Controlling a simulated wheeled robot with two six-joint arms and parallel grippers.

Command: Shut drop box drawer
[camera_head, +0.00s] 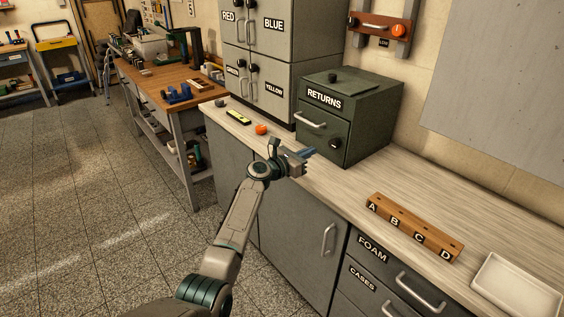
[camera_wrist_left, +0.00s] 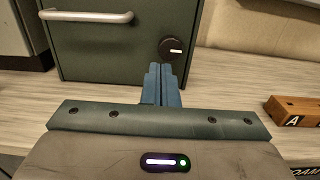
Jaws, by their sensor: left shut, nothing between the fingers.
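The dark green drop box marked RETURNS (camera_head: 370,125) stands on the counter. Its drawer front carries a pale bar handle (camera_head: 311,120) and a black knob (camera_head: 335,143). The front looks flush with the box, with no gap that I can see. In the left wrist view the front (camera_wrist_left: 115,55), the handle (camera_wrist_left: 87,16) and the knob (camera_wrist_left: 172,47) show ahead of the fingers. My left gripper (camera_head: 310,153) is shut and empty, low before the box front; its blue fingertips (camera_wrist_left: 160,72) point at the front below the knob. I cannot tell whether they touch. My right gripper is out of view.
Grey cabinets marked RED, BLUE and YELLOW (camera_head: 282,60) stand left of the box. An orange object (camera_head: 261,129) and a yellow-green object (camera_head: 238,117) lie on the counter. A wooden A–D rack (camera_head: 413,228) and a white tray (camera_head: 515,288) sit at right. Counter between box and rack is clear.

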